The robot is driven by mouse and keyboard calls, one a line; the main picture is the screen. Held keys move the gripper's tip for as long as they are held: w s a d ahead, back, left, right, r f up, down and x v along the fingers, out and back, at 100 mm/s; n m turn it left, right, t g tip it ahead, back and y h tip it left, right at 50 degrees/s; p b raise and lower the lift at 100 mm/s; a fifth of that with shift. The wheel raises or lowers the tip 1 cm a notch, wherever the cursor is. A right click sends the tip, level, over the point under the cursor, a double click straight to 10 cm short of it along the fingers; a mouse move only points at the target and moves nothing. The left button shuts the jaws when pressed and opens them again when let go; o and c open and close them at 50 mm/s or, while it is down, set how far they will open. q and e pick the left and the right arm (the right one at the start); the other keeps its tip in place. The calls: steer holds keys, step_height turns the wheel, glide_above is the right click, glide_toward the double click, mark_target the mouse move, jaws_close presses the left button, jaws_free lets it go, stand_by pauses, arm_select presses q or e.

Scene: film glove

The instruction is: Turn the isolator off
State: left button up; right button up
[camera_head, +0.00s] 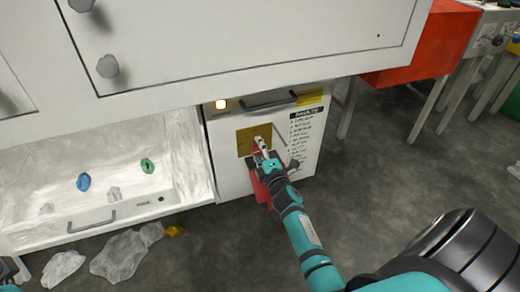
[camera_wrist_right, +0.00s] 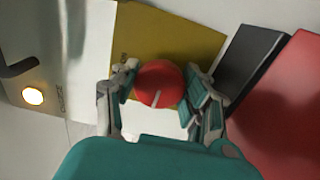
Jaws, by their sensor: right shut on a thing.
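The isolator's red round knob (camera_wrist_right: 158,84) shows in the right wrist view, with a pale line mark on its face. It sits in front of a mustard-yellow plate (camera_wrist_right: 165,38). The plate also shows in the head view (camera_head: 246,134) on the front of a white cabinet (camera_head: 228,178). My right gripper (camera_wrist_right: 162,90) has a finger on each side of the knob and is shut on it. In the head view my right gripper (camera_head: 263,152) covers the knob. Only a small part of what looks like my left gripper (camera_head: 8,270) shows at the lower left edge.
A lit lamp (camera_head: 221,104) and dark handle (camera_head: 268,102) are above the plate. A red piece (camera_head: 260,188) is close below my gripper. Left is an open white drawer (camera_head: 175,165) with blue and green items. Crumpled plastic (camera_head: 118,256) lies on the floor.

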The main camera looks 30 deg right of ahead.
steer(key=o, duration=1.2)
steer(key=shift+v, duration=6)
steer(key=shift+f, duration=0.1)
